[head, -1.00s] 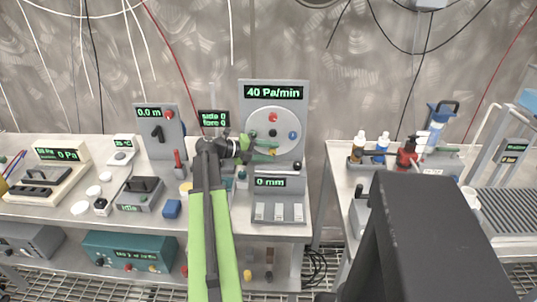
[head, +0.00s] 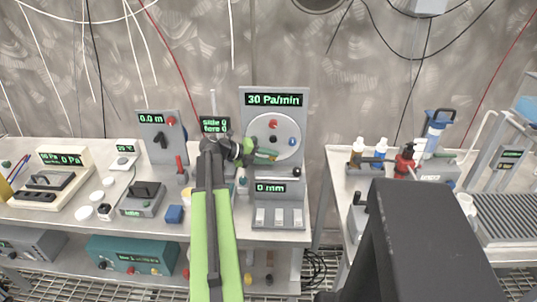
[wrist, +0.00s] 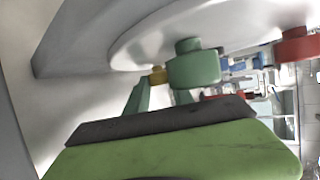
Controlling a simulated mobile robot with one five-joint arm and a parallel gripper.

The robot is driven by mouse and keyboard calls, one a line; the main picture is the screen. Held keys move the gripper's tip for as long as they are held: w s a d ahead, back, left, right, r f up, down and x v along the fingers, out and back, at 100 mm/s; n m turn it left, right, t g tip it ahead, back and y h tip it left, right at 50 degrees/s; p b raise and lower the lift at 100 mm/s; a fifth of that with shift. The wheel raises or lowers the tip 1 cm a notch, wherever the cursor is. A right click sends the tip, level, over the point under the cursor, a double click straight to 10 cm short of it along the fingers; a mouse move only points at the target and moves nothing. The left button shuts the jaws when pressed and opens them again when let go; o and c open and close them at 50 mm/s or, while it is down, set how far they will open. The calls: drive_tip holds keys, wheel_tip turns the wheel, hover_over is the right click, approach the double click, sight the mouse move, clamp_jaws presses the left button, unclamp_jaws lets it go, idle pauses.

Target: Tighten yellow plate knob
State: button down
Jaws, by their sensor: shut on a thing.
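A pale round plate (head: 290,123) is mounted on an upright grey panel whose display reads 30 Pa/min. It carries a red knob (head: 273,124), a blue knob (head: 292,141) and others. In the wrist view the yellow plate knob (wrist: 158,75) shows small at the plate's lower edge, partly hidden beyond my fingers. A larger green knob (wrist: 193,65) is beside it, nearer the camera. My gripper (head: 270,155) is at the plate's lower edge, shut on what appears to be the yellow knob. The arm hides part of the plate's left side.
Below the plate stands a grey unit with a 0 mm display (head: 271,188) and several pale switches. A gap separates this bench from the right bench with bottles (head: 381,150).

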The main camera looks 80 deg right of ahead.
drive_tip(key=t+p, duration=0.1)
drive_tip(key=p, duration=0.1)
drive_tip(key=r+t+p, duration=0.1)
drive_tip(key=p, duration=0.1)
drive_tip(key=shift+s+m+t+y+p, duration=0.15)
drive_tip(key=shift+m+t+y+p, duration=0.15)
drive_tip(key=shift+t+y+p, duration=0.1)
drive_tip(key=t+p, duration=0.2)
drive_tip(key=shift+s+d+m+p, duration=0.1)
drive_tip(key=shift+d+m+p, duration=0.05)
drive_tip(key=shift+m+p, duration=0.2)
drive_tip(key=shift+f+t, duration=0.15)
drive_tip(key=shift+t, duration=0.15)
drive_tip(key=c, duration=1.1)
unclamp_jaws()
drive_tip(key=shift+y, duration=0.3)
